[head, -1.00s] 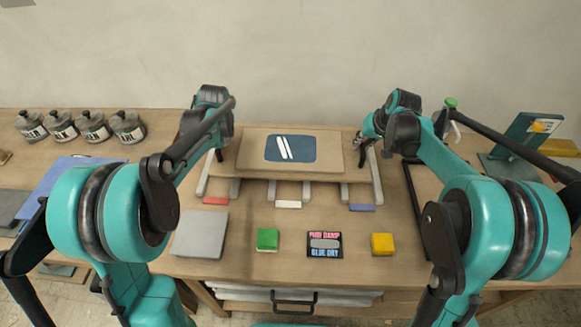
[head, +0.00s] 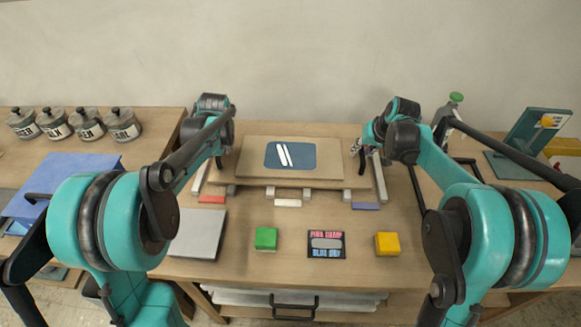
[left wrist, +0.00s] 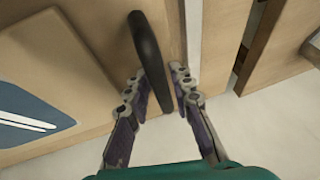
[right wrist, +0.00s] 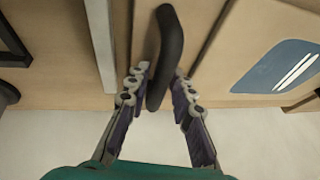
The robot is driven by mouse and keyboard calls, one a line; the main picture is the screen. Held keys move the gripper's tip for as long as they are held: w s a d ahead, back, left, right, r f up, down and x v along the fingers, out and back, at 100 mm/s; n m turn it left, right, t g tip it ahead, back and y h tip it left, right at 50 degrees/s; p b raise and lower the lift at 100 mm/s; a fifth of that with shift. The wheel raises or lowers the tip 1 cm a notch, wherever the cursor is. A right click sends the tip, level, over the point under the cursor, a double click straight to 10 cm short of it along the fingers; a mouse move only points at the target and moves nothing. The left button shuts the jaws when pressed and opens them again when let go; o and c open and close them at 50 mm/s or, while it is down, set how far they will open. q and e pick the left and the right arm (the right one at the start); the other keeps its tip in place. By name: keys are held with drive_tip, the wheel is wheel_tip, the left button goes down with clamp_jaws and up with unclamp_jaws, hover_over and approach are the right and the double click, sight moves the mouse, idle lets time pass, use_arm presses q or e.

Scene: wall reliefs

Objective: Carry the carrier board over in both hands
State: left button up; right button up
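The carrier board (head: 326,175) is a flat tan panel with a blue inset (head: 305,156) bearing two white stripes. It lies level over pale rails (head: 380,180); I cannot tell if it rests on them. The board's inset also shows in both wrist views.
In front lie a grey plate (head: 197,234), a green block (head: 266,238), a dark lettered card (head: 326,252) and a yellow block (head: 387,243). Red (head: 212,199), white (head: 288,202) and blue (head: 365,206) strips lie by the rails. Jars (head: 88,126) stand at left, a teal stand (head: 522,135) at right.

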use_arm(q)
drive_tip(key=shift+o, duration=0.2)
drive_tip(key=shift+r, duration=0.2)
use_arm(e)
drive_tip(key=shift+r, duration=0.1)
drive_tip(key=shift+r, duration=0.1)
use_arm(q)
drive_tip(key=v, duration=1.2)
use_arm(e)
drive_tip(key=v, duration=1.2)
use_arm(q)
drive_tip(key=shift+s, duration=0.1)
use_arm(e)
drive_tip(key=shift+s, duration=0.1)
